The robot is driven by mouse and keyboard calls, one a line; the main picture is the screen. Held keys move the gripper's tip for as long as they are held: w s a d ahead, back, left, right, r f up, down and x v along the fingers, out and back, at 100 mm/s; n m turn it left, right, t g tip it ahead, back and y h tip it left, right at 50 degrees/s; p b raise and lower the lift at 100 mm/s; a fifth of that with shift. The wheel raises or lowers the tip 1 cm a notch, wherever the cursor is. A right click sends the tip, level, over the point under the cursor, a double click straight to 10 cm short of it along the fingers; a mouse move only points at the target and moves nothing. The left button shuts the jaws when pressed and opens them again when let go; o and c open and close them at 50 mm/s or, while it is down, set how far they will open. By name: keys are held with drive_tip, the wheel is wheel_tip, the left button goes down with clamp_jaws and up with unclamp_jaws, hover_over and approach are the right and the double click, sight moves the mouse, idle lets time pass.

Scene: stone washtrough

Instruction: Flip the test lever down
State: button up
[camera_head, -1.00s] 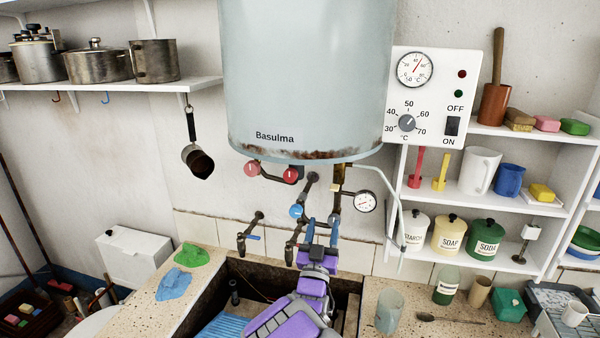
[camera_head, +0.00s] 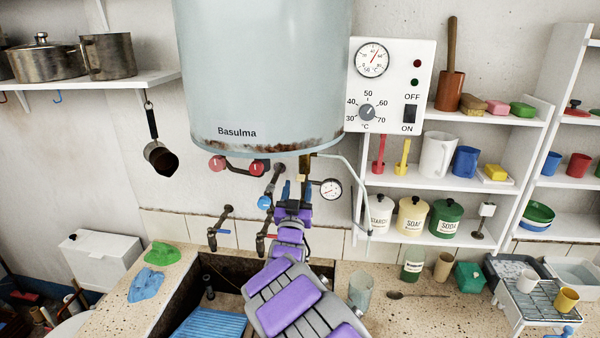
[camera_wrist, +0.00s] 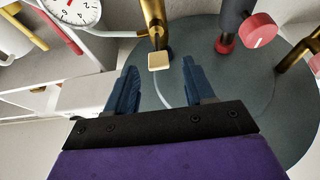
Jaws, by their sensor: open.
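A small cream lever tab (camera_wrist: 158,60), which looks like the test lever, is on a brass valve (camera_wrist: 153,22) under the boiler (camera_head: 262,70). In the head view the tab (camera_head: 301,178) is tiny, just left of the pressure gauge. My gripper (camera_wrist: 159,68) is open and empty, its blue fingers pointing up at the boiler's underside. In the wrist view the tab appears between the two fingertips; I cannot tell how far beyond them it is. In the head view my gripper (camera_head: 294,189) is just below the valve, and my arm hides part of the pipes.
A pressure gauge (camera_head: 330,189) stands close right of my gripper. Red valve knobs (camera_head: 258,168) and a blue knob (camera_head: 265,202) are close left. A pale hose (camera_head: 352,182) hangs at right. The stone trough (camera_head: 190,305) lies below. Shelves (camera_head: 430,180) with jars stand right.

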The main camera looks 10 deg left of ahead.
sight(300, 176)
drive_tip(key=shift+x, duration=3.35)
drive_tip(key=shift+c, duration=0.2)
clamp_jaws()
